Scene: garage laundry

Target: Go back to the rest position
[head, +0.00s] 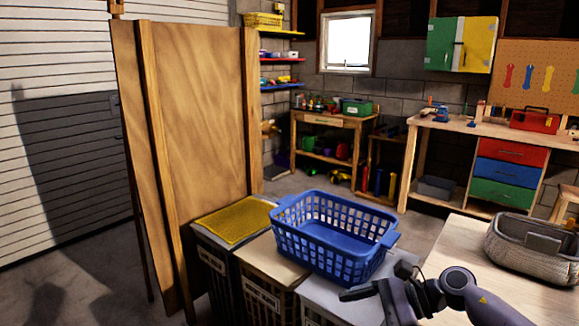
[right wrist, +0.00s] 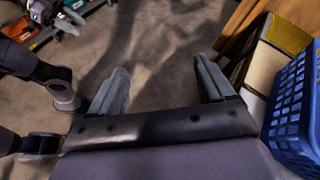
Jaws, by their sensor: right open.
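My right gripper (head: 378,281) is at the lower right of the head view, just in front of the blue laundry basket's near right corner. In the right wrist view its two grey fingers (right wrist: 160,82) are wide apart with only floor between them, so it is open and empty. The blue basket (head: 345,262) is empty and rests upright on bins. It also shows at the right edge of the right wrist view (right wrist: 295,112). My left gripper is not in the head view. Dark arm links of mine show at the left of the wrist view.
A wooden panel (head: 205,110) stands at the left beside the bin with a yellow top (head: 236,221). A pale table (head: 458,245) with a grey woven basket (head: 530,262) is at the right. A workbench (head: 470,128) stands behind. Floor is free in the middle.

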